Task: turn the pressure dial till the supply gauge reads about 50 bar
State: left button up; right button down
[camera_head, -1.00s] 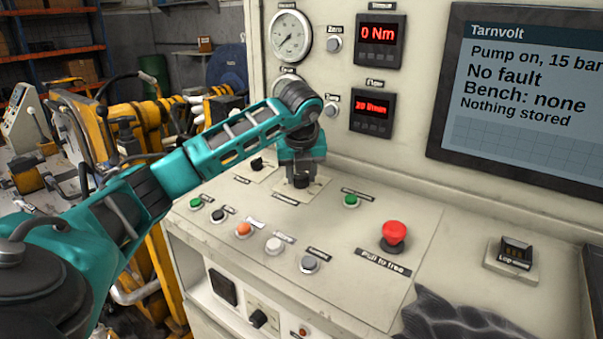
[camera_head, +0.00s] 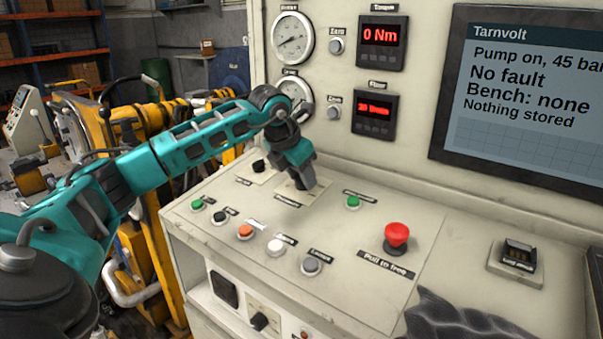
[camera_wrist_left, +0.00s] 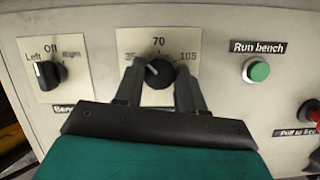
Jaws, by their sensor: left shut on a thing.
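The pressure dial is a black round knob (camera_wrist_left: 158,80) on a pale plate marked 35, 70 and 105 in the left wrist view. Its pointer line leans to the upper left, between 35 and 70. My left gripper (camera_wrist_left: 160,84) is shut on the knob, one finger on each side. In the head view the gripper (camera_head: 302,182) stands tilted over the dial and hides most of it. The supply gauge (camera_head: 293,38) is the upper round gauge, its fine scale too small to read. The screen (camera_head: 530,95) reads "Pump on, 45 bar". My right gripper is not in view.
A selector knob (camera_wrist_left: 46,73) marked Left and Off sits left of the dial. A green Run bench button (camera_wrist_left: 258,70) and a red stop button (camera_head: 397,236) are to the right. Several buttons line the panel front. A dark grey crumpled thing (camera_head: 455,318) lies at the front.

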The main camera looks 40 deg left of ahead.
pick_arm(q)
jog(key=shift+a+r+m, duration=0.1)
jog(key=shift+a+m, duration=0.05)
jog(key=shift+m, duration=0.85)
jog(key=shift+h, duration=0.3)
jog(key=o, duration=1)
jog(key=shift+o, duration=0.2)
jog(key=v, duration=1.3)
jog(key=shift+p, duration=0.3)
